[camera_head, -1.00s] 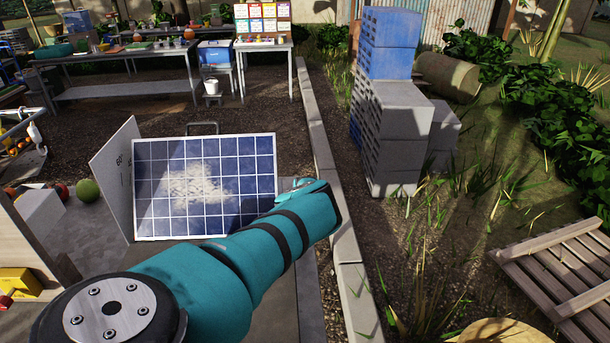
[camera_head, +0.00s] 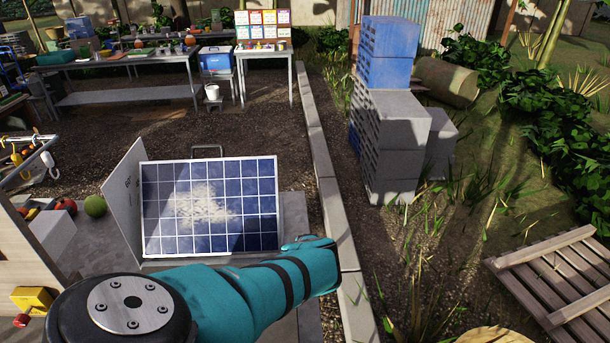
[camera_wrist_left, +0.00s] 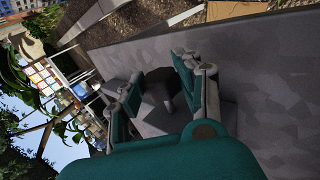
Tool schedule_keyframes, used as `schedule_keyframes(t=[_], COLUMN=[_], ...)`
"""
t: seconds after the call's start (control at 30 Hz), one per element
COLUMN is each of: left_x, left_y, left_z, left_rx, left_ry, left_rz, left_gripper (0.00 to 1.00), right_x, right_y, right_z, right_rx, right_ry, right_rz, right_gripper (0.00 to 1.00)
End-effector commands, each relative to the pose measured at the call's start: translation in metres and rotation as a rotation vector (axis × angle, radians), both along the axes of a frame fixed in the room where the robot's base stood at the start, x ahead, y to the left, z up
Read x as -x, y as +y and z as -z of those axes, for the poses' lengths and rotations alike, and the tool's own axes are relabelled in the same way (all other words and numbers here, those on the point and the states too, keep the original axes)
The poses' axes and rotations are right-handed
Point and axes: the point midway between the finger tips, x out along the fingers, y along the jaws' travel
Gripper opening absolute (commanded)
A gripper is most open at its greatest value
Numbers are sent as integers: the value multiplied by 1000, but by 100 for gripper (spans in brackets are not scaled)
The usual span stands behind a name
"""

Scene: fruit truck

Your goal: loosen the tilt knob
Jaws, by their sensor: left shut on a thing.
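The solar panel (camera_head: 180,230) stands tilted on a grey base, with a pale, dusty-looking patch on its face. My left arm reaches across in front of the panel's lower edge. My left gripper (camera_head: 306,241) is at the panel's lower right, mostly hidden behind my wrist. In the left wrist view my left gripper (camera_wrist_left: 160,76) has its two fingers on either side of a dark knob (camera_wrist_left: 162,82), shut on it. The knob is in shadow, and its turn cannot be told. My right gripper is not in view.
A white board (camera_head: 122,198) stands at the panel's left side. A yellow box with a red button (camera_head: 32,299) is at the lower left. A concrete kerb (camera_head: 326,190) runs along the right, with stacked crates (camera_head: 392,130) beyond it. Work tables (camera_head: 130,60) stand at the back.

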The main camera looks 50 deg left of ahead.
Motion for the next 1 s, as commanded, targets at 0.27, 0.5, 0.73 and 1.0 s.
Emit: schedule_keyframes(t=[0.27, 0.5, 0.73, 1.0], left_x=[-1, -1, 0, -2], left_y=[1, 1, 0, 3], left_z=[-1, -1, -1, -1], left_rx=[-3, -2, 0, 89], left_ry=[-1, -1, 1, 70], left_rz=[1, 0, 1, 1], left_gripper=[2, 58, 58, 58], right_x=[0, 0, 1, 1], right_y=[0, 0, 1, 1], right_z=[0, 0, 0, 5], right_rx=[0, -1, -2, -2], right_ry=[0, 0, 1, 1], right_rz=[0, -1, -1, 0], right_gripper=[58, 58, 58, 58])
